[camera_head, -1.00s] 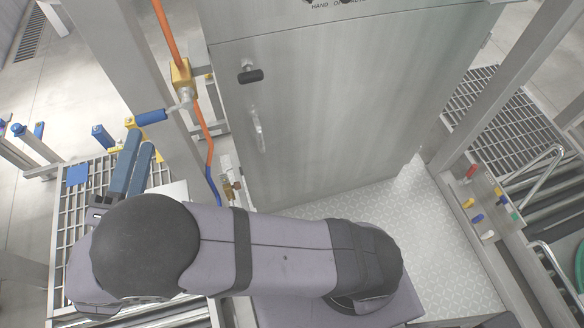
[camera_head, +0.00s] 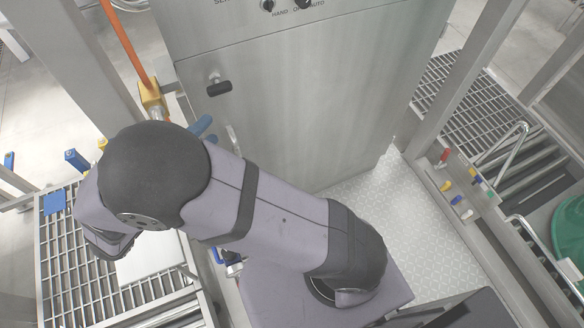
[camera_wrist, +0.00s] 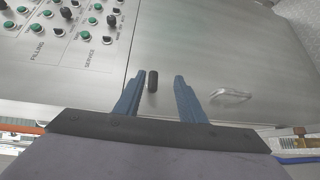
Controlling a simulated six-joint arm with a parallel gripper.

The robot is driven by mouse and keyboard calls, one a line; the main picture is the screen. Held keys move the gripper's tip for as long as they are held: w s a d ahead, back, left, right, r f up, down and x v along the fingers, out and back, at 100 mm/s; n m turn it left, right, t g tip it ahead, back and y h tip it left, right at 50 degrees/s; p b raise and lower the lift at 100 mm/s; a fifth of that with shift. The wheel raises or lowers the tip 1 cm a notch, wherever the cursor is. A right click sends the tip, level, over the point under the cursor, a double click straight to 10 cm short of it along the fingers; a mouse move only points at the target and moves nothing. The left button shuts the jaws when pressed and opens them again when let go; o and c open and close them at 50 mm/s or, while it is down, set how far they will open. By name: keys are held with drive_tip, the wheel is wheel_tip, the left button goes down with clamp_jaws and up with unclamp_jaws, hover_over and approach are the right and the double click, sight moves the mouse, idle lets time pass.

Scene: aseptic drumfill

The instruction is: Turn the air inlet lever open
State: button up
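The yellow valve body (camera_head: 152,98) of the air inlet stands on the orange hose, left of the steel cabinet in the head view. Its blue lever handle is not visible now; my arm covers that area. My gripper (camera_wrist: 160,77) is open and empty in the wrist view, its two blue fingers apart and pointing at the cabinet front. A black knob (camera_wrist: 153,81) on the cabinet shows between the fingers, with no clear contact. In the head view only a blue piece, apparently a fingertip, shows beside my arm, right of the valve.
The steel cabinet (camera_head: 300,110) fills the middle, with a black knob (camera_head: 218,87) and a partly hidden door handle (camera_wrist: 231,97). A control panel (camera_wrist: 70,25) with several buttons is at upper left in the wrist view. A grating (camera_head: 75,255) lies left.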

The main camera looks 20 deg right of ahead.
drive_tip(key=s+d+f+m+g+y+p, duration=0.2)
drive_tip(key=s+d+g+y, duration=0.2)
drive_tip(key=s+d+g, duration=0.2)
drive_tip(key=s+d+f+m+g+y+p, duration=0.3)
drive_tip(key=s+d+g, duration=0.3)
drive_tip(key=d, duration=0.2)
drive_tip(key=shift+s+d+f+g+y, duration=0.2)
drive_tip(key=shift+d+g+y, duration=0.1)
drive_tip(key=shift+y, duration=0.6)
